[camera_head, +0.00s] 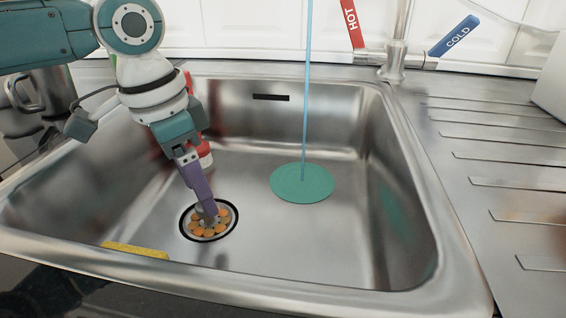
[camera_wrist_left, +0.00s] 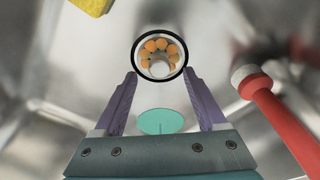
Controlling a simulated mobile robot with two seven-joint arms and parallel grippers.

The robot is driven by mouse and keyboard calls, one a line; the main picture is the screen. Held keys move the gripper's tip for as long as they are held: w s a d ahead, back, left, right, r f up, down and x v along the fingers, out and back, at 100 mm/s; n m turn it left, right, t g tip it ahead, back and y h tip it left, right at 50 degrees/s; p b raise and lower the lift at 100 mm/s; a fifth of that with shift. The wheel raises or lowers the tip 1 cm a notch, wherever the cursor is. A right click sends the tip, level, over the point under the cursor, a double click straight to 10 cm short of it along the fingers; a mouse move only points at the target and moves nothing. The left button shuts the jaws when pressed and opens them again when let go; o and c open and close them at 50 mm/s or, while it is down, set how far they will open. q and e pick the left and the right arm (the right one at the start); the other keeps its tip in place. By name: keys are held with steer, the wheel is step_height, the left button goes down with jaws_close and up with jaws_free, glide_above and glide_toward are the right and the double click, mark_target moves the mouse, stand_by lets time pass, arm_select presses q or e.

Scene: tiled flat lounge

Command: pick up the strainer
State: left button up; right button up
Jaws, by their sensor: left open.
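The strainer (camera_head: 209,229) sits in the drain hole of the steel sink, a round piece with orange spots inside a black ring. It also shows in the left wrist view (camera_wrist_left: 160,47), with a pale knob at its middle. My left gripper (camera_head: 207,211) reaches down into the sink, its purple fingers over the strainer in the head view. In the left wrist view its fingers (camera_wrist_left: 160,76) are spread apart, with the strainer ahead of the tips and nothing between them. I cannot tell whether the tips touch it. My right gripper is not in view.
A yellow sponge-like piece (camera_head: 135,250) lies at the front left. A red-handled object (camera_wrist_left: 285,130) is beside my left gripper.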

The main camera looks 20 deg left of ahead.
arm_select(q)
step_height(320, 180, down, 3)
steer(key=shift+w+d+r, duration=0.1)
steer(key=shift+w+r, duration=0.05)
jaws_close()
stand_by(0.5)
